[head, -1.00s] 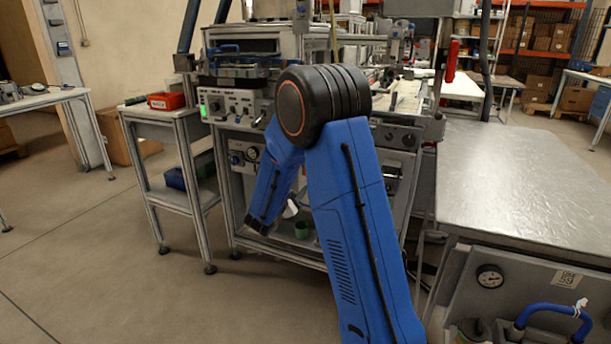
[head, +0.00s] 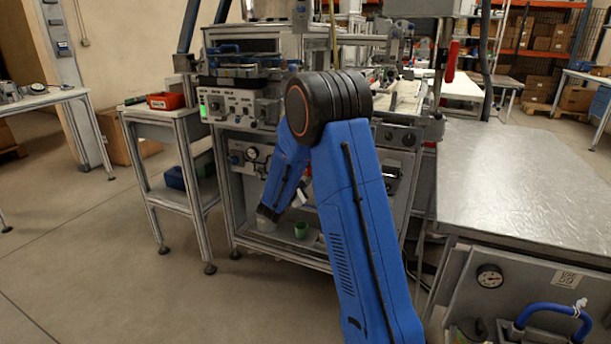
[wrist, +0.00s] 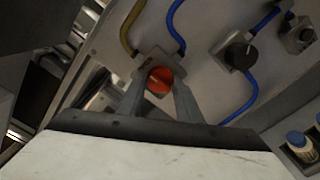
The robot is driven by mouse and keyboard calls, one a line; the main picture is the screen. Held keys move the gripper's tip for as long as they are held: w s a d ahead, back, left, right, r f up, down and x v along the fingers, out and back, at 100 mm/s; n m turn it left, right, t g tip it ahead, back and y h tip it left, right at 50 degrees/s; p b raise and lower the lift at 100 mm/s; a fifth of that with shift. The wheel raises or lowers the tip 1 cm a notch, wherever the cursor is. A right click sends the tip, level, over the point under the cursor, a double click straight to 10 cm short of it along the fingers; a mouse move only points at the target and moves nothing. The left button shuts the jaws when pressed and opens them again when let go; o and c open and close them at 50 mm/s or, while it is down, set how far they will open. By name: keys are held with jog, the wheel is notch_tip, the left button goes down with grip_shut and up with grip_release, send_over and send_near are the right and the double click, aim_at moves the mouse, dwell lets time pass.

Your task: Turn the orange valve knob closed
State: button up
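The orange valve knob (wrist: 160,79) is round and red-orange. It sits on a small grey square mount on the machine's grey panel in the wrist view. My gripper (wrist: 160,90) points at it, with one finger on its left and one on its right. The fingers are apart, with their tips close beside the knob. I cannot tell whether they touch it. In the head view, my blue arm hides the knob and most of the gripper.
A yellow hose and a blue hose run above the knob. A black knob (wrist: 238,53) with blue hoses is to its right on the panel. In the head view, a metal-topped table (head: 530,185) stands on the right and a small side table (head: 160,115) on the left.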

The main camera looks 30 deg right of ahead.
jog(key=shift+c, duration=0.9)
jog(key=n, duration=1.7)
jog(key=shift+n, duration=0.4)
jog(key=shift+f, duration=0.1)
